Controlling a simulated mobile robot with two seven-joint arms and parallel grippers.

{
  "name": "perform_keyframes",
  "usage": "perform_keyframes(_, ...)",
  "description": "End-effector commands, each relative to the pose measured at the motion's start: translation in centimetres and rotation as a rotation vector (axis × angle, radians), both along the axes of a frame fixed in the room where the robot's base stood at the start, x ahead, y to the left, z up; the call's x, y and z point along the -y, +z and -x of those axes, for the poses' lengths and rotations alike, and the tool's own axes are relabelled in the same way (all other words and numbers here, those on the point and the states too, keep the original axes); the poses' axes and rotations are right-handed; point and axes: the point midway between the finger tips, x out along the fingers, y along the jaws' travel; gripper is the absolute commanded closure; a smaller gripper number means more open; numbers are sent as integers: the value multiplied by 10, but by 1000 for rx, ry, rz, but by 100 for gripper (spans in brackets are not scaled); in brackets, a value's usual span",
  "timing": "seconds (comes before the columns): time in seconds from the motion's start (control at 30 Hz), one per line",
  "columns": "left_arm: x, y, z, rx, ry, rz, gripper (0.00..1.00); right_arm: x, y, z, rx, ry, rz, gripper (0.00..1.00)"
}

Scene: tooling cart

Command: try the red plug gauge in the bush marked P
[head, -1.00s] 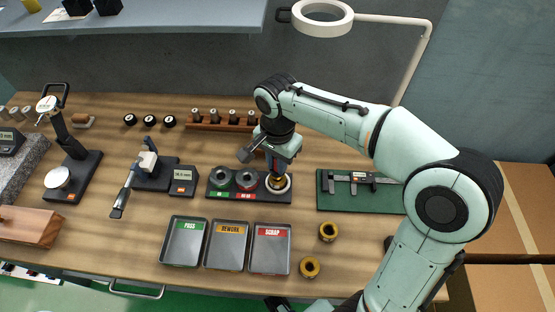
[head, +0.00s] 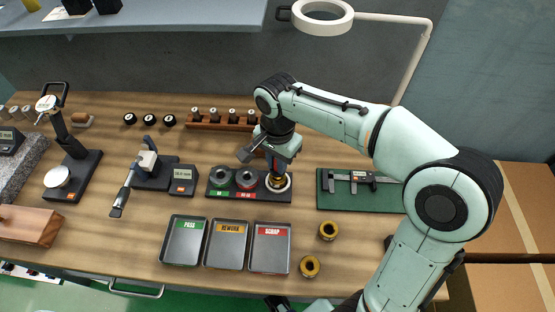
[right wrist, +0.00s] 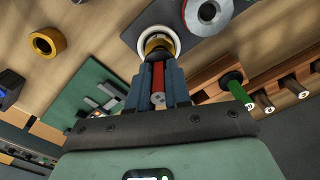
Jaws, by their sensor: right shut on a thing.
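My right gripper (head: 276,168) is shut on the red plug gauge, whose red handle (right wrist: 157,78) shows between the fingers in the right wrist view. The gauge points down at a brass-coloured bush (right wrist: 157,44) seated in a white ring (head: 287,186) at the right end of a dark base plate. The gauge's lower end is at the bush; how far it is inside is hidden. No letter P is readable on the bush. Dark and pale parts of mine show at the bottom edge of the head view, and I cannot make out the left gripper's jaws there.
Two loose brass-coloured bushes (head: 328,230) (head: 309,266) stand at the right of the PASS (head: 183,262), REWORK (head: 222,266) and SCRAP (head: 268,270) trays. A wooden rack (head: 203,124) stands behind, and a green mat (head: 345,203) with calipers lies right. Green and red gauge rings share the base plate.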

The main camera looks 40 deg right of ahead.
Motion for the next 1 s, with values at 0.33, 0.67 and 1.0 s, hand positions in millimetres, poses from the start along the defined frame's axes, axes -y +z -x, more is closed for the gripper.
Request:
perform_keyframes(0.33, 0, -2, 1, -1, 0, 0, 57, 0, -3, 0, 0, 0, 0, 100)
perform_keyframes(0.67, 0, -4, 1, -2, 0, 0, 57, 0, -6, 0, 0, 0, 0, 100)
perform_keyframes(1.0, 0, -5, 2, -2, 0, 0, 57, 0, -8, 0, -2, 0, 0, 100)
